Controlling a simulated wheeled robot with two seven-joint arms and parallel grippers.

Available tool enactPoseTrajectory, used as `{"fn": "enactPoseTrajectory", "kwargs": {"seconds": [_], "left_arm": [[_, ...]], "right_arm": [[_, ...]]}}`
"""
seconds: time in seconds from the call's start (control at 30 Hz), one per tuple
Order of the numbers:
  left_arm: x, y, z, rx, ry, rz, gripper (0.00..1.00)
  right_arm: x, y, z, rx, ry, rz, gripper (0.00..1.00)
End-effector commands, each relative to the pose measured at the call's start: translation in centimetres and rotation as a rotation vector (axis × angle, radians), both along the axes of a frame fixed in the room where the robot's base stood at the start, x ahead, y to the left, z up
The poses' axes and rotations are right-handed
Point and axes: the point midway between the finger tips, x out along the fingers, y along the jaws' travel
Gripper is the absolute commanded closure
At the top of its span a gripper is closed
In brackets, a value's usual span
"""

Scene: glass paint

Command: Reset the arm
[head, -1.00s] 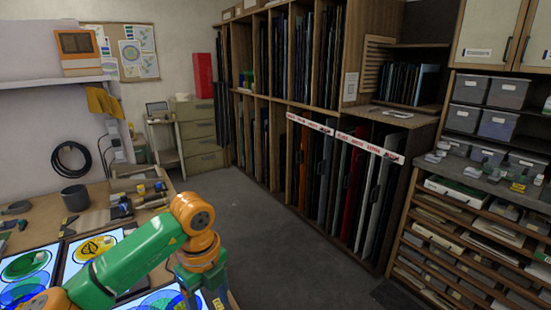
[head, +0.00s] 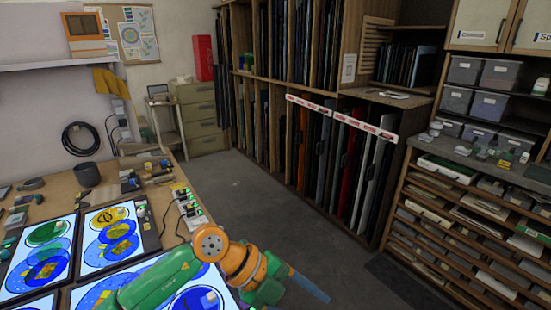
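One green and orange arm of mine, which I take to be the left (head: 165,282), comes in from the lower left over the workbench. Its orange joint (head: 243,264) is past the bench's right edge, above the floor. Beyond that joint is a green end part. A slim blue-grey piece (head: 308,287) sticks out from it to the lower right. I cannot tell whether this is a finger or something held, nor whether the gripper is open. My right gripper is not in view.
The workbench (head: 62,187) holds lit panels with blue, green and yellow round designs (head: 110,235), a dark cup (head: 87,174) and several small tools. Grey floor (head: 265,205) is clear between the bench and the sheet racks (head: 335,165). A drawer shelf (head: 470,225) stands at the right.

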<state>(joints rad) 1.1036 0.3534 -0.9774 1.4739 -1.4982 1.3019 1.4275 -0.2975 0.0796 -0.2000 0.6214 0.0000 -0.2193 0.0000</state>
Motion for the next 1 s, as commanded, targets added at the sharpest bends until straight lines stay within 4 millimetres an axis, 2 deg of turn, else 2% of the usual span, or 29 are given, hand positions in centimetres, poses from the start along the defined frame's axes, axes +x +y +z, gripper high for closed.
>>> {"fn": "enactPoseTrajectory", "kwargs": {"seconds": [0.07,0.1,0.17,0.2,0.23,0.27,0.3,0.37,0.4,0.43,0.47,0.5,0.57,0.6,0.7,0.8,0.9,1.0], "left_arm": [[-1.5,-3.4,2.3,-0.248,0.002,-0.018,0.33],[-2.0,-5.0,4.4,-0.412,-0.001,-0.005,0.33],[-2.1,-6.4,8.6,-0.701,-0.001,0.075,0.33],[-1.2,-6.0,11.6,-0.901,0.000,0.184,0.33],[0.1,-4.9,13.6,-1.045,0.004,0.302,0.33],[1.8,-3.1,14.9,-1.171,0.011,0.451,0.33],[4.3,0.3,15.3,-1.295,0.029,0.686,0.33],[7.3,5.7,13.2,-1.363,0.069,1.039,0.33],[8.4,9.0,10.6,-1.347,0.103,1.255,0.33],[8.8,11.2,8.2,-1.310,0.134,1.407,0.33],[8.7,13.1,5.7,-1.257,0.170,1.546,0.33],[8.1,15.3,2.3,-1.167,0.218,1.708,0.33],[6.3,17.8,-2.2,-1.010,0.294,1.899,0.33],[4.8,18.9,-4.8,-0.905,0.344,1.993,0.33],[0.6,20.7,-10.0,-0.650,0.460,2.153,0.33],[-3.8,21.6,-13.5,-0.418,0.567,2.236,0.33],[-8.3,22.0,-15.9,-0.202,0.667,2.274,0.33],[-12.7,22.1,-17.5,-0.003,0.763,2.276,0.33]], "right_arm": [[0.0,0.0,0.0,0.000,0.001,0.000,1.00],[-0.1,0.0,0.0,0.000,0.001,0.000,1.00],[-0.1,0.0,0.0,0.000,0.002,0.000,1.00],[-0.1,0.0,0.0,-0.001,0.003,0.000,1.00],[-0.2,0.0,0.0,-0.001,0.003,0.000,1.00],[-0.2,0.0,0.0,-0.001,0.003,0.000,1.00],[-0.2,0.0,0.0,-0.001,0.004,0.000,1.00],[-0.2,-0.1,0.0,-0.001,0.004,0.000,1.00],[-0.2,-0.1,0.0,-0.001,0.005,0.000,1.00],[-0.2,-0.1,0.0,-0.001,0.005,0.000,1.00],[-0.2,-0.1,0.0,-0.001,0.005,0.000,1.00],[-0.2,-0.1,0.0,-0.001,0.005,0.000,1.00],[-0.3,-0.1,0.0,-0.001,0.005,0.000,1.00],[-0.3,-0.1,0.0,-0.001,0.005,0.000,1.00],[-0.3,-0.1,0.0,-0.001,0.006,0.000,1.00],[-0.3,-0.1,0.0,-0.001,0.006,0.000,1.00],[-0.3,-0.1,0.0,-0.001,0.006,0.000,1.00],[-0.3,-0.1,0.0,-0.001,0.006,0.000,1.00]]}}
